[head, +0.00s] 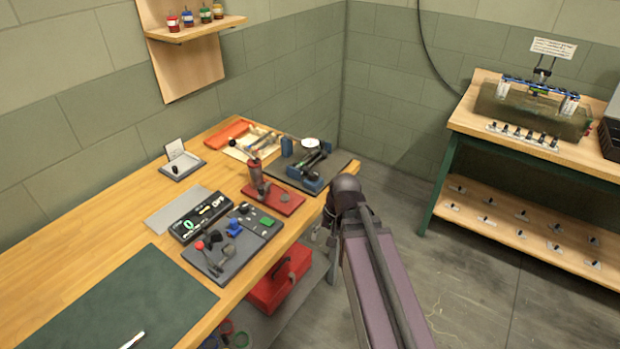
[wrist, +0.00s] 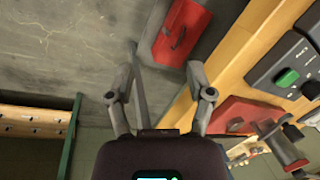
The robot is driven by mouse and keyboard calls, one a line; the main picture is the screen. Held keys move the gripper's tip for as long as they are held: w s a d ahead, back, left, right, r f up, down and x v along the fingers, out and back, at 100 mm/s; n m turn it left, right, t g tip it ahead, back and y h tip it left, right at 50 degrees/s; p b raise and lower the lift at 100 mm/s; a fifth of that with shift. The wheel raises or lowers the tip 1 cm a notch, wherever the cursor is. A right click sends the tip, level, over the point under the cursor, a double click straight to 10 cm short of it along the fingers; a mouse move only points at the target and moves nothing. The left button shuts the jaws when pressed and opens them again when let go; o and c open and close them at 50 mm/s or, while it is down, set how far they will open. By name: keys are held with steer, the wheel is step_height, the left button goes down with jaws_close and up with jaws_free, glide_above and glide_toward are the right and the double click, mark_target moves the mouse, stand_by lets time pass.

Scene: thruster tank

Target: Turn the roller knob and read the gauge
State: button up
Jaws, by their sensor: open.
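A round white-faced gauge (head: 311,143) stands on a fixture with blue blocks (head: 312,180) and dark cylindrical parts, at the far right end of the wooden bench in the head view. Its reading is too small to make out. I cannot tell which part of the fixture is the roller knob. My gripper (wrist: 161,68) is open and empty in the wrist view, with its fingers apart over the grey floor beside the bench. In the head view my arm mostly hides it, just right of the bench edge. The gauge does not show in the wrist view.
A red-based press (head: 272,197) and a dark control panel (head: 233,240) stand nearer on the bench. A red toolbox (head: 278,283) sits below it. A second bench with a tank (head: 530,108) stands at the right. The floor between the benches is clear.

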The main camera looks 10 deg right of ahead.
steer(key=w+m+t+y+b, duration=0.1)
steer(key=w+m+y+b, duration=0.1)
steer(key=w+m, duration=0.1)
steer(key=w+d+f+m+t+y+b, duration=0.1)
steer(key=w+m+y+b, duration=0.2)
steer(key=w+m, duration=0.1)
steer(key=w+d+m+t+y+b, duration=0.1)
steer(key=w+m+y+b, duration=0.1)
steer(key=w+m+b, duration=0.1)
steer(key=shift+w+f+m+t+y, duration=0.2)
steer(key=shift+w+m+t+y, duration=0.1)
steer(key=shift+m, duration=0.3)
steer(key=m+t+y+b, duration=0.5)
steer(key=m+t+b, duration=0.1)
steer(key=m, duration=0.4)
glide_toward(314, 176)
steer(key=d, duration=0.2)
steer(key=shift+w+d+f, duration=0.15)
steer(key=shift+w+f, duration=0.1)
steer(key=shift+w, duration=0.05)
steer(key=x, duration=1.3)
steer(key=shift+w+a+f, duration=0.15)
steer(key=shift+a, duration=0.25)
